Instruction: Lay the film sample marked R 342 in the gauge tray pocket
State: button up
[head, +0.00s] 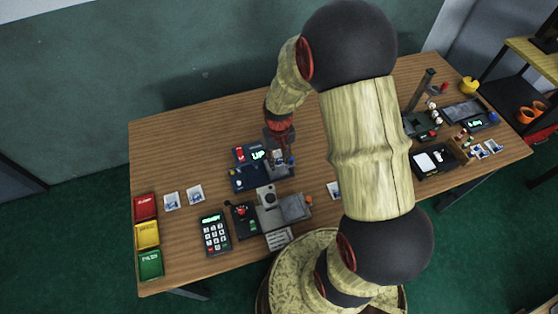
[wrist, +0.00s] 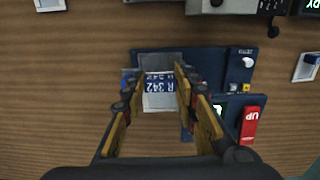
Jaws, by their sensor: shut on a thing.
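My gripper (wrist: 163,72) is shut on the film sample marked R 342 (wrist: 158,94), a pale square with a blue printed band, in the wrist view. The sample is between the yellow fingers, over the grey plate (wrist: 160,60) of a dark blue gauge. I cannot tell whether it touches the plate or hangs just above it. The gauge has a red rocker marked UP (wrist: 250,124) and a white knob (wrist: 248,62). In the head view my gripper (head: 280,152) is at the gauge (head: 246,180), whose green display reads UP (head: 258,155).
Red (head: 145,207), yellow (head: 147,234) and green (head: 150,264) trays line the left edge. Two samples (head: 171,201) lie beside them. A keypad (head: 215,236) and a device with a grey plate (head: 295,207) stand in front of the gauge. More equipment (head: 434,161) fills the right side.

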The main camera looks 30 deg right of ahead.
aim_at(279, 164)
jog(key=shift+f+b, duration=1.6)
jog(key=shift+f, duration=1.05)
jog(key=shift+f, duration=0.3)
jog(key=o, duration=1)
jog(key=shift+o, duration=1.4)
jog(key=o, duration=0.3)
jog(key=shift+r, duration=0.1)
